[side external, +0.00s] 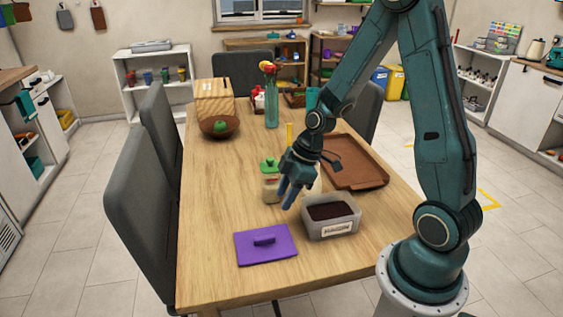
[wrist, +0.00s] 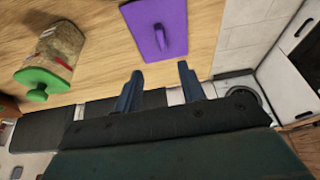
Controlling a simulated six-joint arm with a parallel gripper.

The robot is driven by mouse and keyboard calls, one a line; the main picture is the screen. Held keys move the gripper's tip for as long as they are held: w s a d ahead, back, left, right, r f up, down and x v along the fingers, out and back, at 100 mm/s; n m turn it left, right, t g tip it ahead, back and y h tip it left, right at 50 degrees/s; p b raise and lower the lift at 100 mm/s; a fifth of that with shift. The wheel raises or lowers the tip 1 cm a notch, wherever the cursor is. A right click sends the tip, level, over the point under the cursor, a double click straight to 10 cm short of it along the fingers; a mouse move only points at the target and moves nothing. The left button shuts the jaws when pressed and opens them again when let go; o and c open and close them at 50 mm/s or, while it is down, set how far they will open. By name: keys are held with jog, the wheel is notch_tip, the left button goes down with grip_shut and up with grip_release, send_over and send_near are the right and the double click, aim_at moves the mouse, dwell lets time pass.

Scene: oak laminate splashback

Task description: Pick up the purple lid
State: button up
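The purple lid (side external: 267,247) is a flat rectangle with a raised bar handle, lying on the near part of the wooden table in the side view. It also shows near the top middle of the wrist view (wrist: 150,20), with its handle toward my gripper. My gripper (side external: 289,197) is above the table, behind the lid and higher than it in the side view, touching nothing that I can see. In the wrist view my gripper's two blue fingers (wrist: 159,88) stand apart with nothing between them.
A grey container of dark contents (side external: 333,228) stands right of the lid. A jar with a green lid (side external: 270,165) is close behind my gripper; it also shows in the wrist view (wrist: 58,58). A brown tray (side external: 352,165) lies behind. The table left of the lid is clear.

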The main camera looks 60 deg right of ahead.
jog(key=shift+f, duration=0.25)
send_over(265, 237)
jog(key=s+d, duration=0.2)
jog(key=shift+w+f, duration=0.2)
jog(key=shift+f, duration=3.75)
jog(key=shift+a+f, duration=0.1)
jog(key=shift+x, duration=2.45)
jog(key=shift+a, duration=0.15)
grip_shut()
